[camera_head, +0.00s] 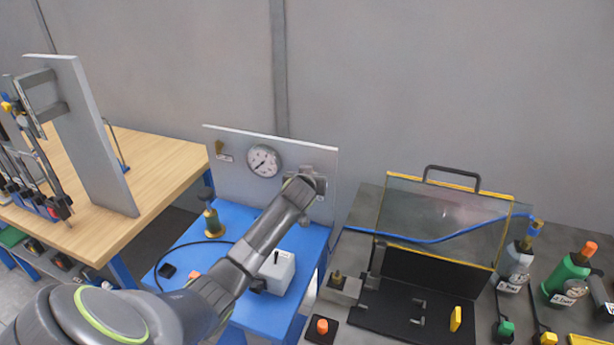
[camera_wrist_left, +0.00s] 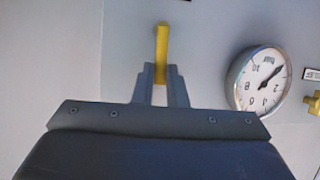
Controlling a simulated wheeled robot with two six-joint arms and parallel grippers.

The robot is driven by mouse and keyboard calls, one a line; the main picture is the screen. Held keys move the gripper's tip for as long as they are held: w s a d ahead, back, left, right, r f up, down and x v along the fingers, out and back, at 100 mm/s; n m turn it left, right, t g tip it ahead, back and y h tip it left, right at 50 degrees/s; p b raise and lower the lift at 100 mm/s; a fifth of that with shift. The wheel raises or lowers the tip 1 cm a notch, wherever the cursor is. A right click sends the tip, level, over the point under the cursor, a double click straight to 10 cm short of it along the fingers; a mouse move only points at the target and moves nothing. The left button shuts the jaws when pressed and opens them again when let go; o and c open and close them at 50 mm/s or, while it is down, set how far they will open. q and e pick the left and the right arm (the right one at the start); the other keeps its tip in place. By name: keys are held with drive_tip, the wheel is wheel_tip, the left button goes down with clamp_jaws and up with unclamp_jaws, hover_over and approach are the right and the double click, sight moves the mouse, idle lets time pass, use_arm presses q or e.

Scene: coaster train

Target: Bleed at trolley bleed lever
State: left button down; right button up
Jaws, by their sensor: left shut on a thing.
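A yellow lever (camera_wrist_left: 161,42) on the grey trolley panel stands between the fingers of my left gripper (camera_wrist_left: 160,72) in the left wrist view. The gripper is shut on it near its end. In the head view my left gripper (camera_head: 310,184) reaches the right part of the panel (camera_head: 232,178), right of the round gauge (camera_head: 264,160); there the lever is hidden behind it. The gauge also shows in the left wrist view (camera_wrist_left: 260,80), turned upside down. My right gripper is in neither view.
The blue trolley top (camera_head: 185,240) holds a brass fitting (camera_head: 213,222), a black hose and a grey box (camera_head: 276,270). A wooden bench (camera_head: 150,165) stands left. At right a dark bench carries a clear-lidded case (camera_head: 445,218) and several bottles, including a green one (camera_head: 567,280).

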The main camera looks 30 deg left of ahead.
use_arm(q)
drive_tip(key=shift+d+f, duration=0.1)
idle(0.3)
drive_tip(key=c, duration=1.5)
unclamp_jaws()
drive_tip(key=shift+o, duration=0.2)
drive_tip(key=b+v, duration=0.3)
drive_tip(key=v, duration=1.4)
drive_tip(key=shift+d, duration=0.3)
drive_tip(key=shift+s+f, duration=0.1)
drive_tip(key=shift+s, duration=0.05)
